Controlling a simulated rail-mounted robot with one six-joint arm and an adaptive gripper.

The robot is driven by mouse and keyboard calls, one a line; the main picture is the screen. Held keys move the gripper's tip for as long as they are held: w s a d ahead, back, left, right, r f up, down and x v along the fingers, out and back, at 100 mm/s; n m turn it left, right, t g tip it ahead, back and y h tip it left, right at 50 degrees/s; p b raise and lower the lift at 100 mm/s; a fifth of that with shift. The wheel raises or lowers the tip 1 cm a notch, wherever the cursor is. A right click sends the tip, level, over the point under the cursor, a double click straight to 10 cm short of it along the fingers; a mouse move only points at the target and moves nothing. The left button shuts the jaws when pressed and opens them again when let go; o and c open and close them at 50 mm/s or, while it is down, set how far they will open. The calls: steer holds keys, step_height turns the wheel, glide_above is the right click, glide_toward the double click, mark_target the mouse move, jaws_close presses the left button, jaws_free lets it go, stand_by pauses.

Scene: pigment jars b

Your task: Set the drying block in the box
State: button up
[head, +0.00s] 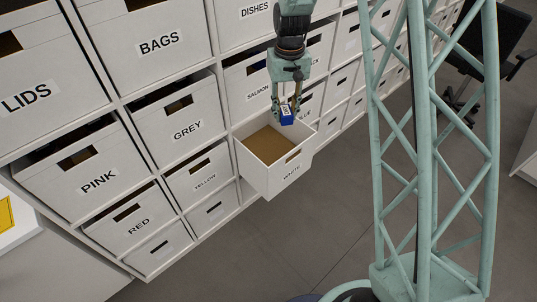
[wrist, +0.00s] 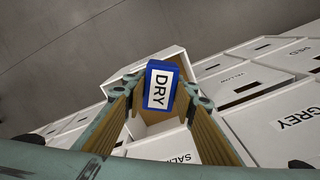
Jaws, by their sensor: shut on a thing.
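The drying block (head: 287,117) is small and blue with a white label, which reads DRY in the wrist view (wrist: 160,87). My gripper (head: 286,106) is shut on it and holds it above the back right part of the pulled-out box (head: 282,181) labelled WHITE. The box is white, open at the top, with a bare brown bottom in the head view. In the wrist view the box (wrist: 142,128) shows behind the block, partly hidden by the block and fingers.
The WHITE box sticks out from a white shelf of labelled boxes, among them GREY (head: 184,128), YELLOW (head: 203,180) and SALMON (head: 250,88). A green lattice column (head: 431,150), mine, stands to the right. Grey floor lies clear in front.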

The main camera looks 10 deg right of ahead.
steer(key=w+f+m+b, duration=0.2)
steer(key=w+f+m, duration=0.2)
steer(key=f, duration=0.4)
steer(key=w+f+m+b, duration=0.2)
steer(key=w+f+m, duration=0.25)
steer(key=f, duration=0.25)
steer(key=m+b, duration=0.3)
steer(key=m, duration=0.5)
glide_above(275, 159)
step_height(275, 159, down, 15)
steer(key=shift+f, duration=0.15)
steer(key=shift+f+b, duration=0.75)
steer(key=shift+f, duration=2.4)
steer(key=shift+f, duration=0.1)
steer(key=shift+f+b, duration=0.4)
steer(key=shift+f, duration=1.35)
steer(key=shift+f, duration=0.2)
steer(key=o, duration=0.9)
steer(key=shift+c, duration=0.2)
